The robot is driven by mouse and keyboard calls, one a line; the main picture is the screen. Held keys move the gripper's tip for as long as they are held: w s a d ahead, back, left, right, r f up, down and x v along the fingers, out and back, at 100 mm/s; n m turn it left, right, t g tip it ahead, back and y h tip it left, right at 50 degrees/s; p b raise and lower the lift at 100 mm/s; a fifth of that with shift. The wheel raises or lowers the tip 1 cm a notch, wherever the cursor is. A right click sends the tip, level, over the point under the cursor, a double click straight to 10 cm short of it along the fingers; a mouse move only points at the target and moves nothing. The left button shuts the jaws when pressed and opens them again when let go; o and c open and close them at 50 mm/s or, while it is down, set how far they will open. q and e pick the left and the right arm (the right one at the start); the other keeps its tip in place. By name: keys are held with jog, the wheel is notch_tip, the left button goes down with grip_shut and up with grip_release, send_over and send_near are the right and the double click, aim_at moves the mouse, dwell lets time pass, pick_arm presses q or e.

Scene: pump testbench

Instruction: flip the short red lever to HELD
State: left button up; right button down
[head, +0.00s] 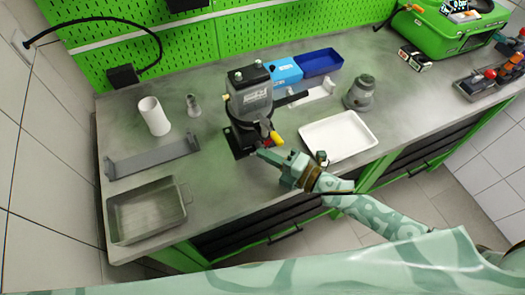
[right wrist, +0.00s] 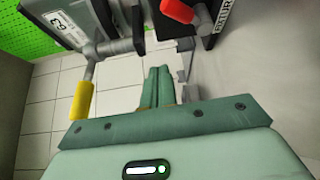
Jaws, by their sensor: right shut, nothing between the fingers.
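The short red lever (right wrist: 178,10) shows at the top of the right wrist view, on a dark block with a white-lettered label (right wrist: 222,14) that is partly cut off. In the head view I cannot make out the lever clearly. The pump unit (head: 250,97) stands on the bench, with a yellow-tipped handle (head: 277,138) at its front. That yellow handle also shows in the right wrist view (right wrist: 82,100). My right gripper (head: 264,154) is shut and empty, just in front of the pump's base. Its closed fingers (right wrist: 158,85) point below the lever, apart from it. My left gripper is out of view.
A white tray (head: 356,150) lies right of my right gripper. A grey metal bin (head: 111,222), a grey bracket (head: 130,162) and a white cylinder (head: 153,115) are at the left. Blue bins (head: 320,62) stand behind the pump. The bench between the metal bin and pump is clear.

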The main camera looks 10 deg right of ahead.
jog(key=d, duration=0.1)
jog(key=s+d+f, duration=0.1)
jog(key=d+f, duration=0.1)
jog(key=shift+s+d, duration=0.15)
jog(key=shift+s, duration=0.1)
jog(key=s+d, duration=0.1)
jog(key=s+f+b, duration=0.1)
jog(key=shift+s+d, duration=0.35)
jog(key=shift+s, duration=0.05)
jog(key=shift+s+d+f, duration=0.1)
jog(key=shift+s+d, duration=0.05)
jog(key=shift+s, duration=0.1)
jog(key=shift+d, duration=0.25)
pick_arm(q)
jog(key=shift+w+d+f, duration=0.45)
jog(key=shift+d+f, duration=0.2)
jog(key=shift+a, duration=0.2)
